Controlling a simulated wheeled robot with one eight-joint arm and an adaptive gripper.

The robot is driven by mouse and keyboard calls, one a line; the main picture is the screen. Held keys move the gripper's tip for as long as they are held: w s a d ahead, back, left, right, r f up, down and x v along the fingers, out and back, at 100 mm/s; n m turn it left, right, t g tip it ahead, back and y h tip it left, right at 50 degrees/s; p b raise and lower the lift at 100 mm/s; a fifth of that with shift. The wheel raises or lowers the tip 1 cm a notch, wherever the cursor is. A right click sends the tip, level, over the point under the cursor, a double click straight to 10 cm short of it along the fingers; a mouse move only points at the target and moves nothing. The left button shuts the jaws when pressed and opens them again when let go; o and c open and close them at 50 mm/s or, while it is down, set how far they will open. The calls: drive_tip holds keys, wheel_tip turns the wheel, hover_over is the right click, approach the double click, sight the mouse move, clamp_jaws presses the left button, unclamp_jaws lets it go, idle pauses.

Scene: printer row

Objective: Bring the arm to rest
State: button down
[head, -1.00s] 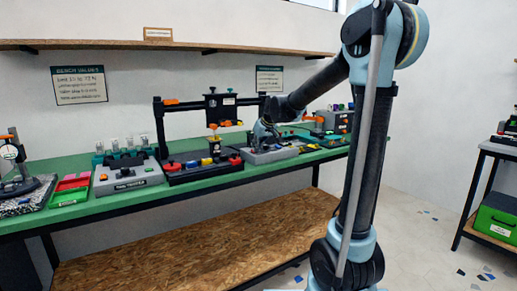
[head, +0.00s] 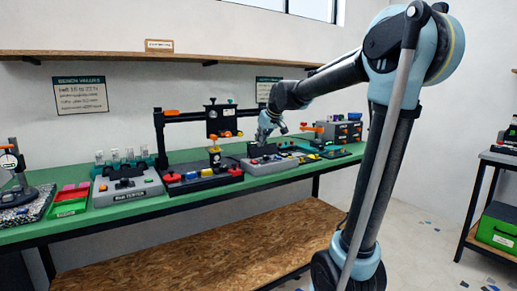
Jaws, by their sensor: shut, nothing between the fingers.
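My gripper (head: 264,138) is at the end of my arm, which reaches from the right over the green bench (head: 140,213). It is shut and empty, and looks small in the head view. It is above or just behind a grey device (head: 268,165) with small coloured parts on the bench. I cannot tell the exact gap between them.
A black gantry printer (head: 205,180) stands left of my gripper, with a grey tester box (head: 128,187) farther left. A grey box with orange knobs (head: 340,131) stands to the right. A wooden shelf (head: 130,50) runs above. A side table (head: 497,155) stands far right.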

drive_tip(key=s+d+f+m+g+h, duration=0.1)
drive_tip(key=s+d+f+m, duration=0.1)
drive_tip(key=s+d+f, duration=0.6)
drive_tip(key=s+d+f+m+g+h, duration=0.15)
drive_tip(key=s+d, duration=0.45)
drive_tip(key=s, duration=0.6)
drive_tip(key=s+d+f+m+g+h, duration=0.1)
drive_tip(key=s+d+f, duration=0.3)
drive_tip(key=s+f, duration=0.4)
drive_tip(key=s+d+f+m, duration=0.2)
drive_tip(key=s+d+f, duration=0.2)
drive_tip(key=s+f, duration=0.4)
drive_tip(key=shift+s+d+f+g+h, duration=0.15)
drive_tip(key=shift+s+f+g+h, duration=0.2)
drive_tip(key=shift+s, duration=0.45)
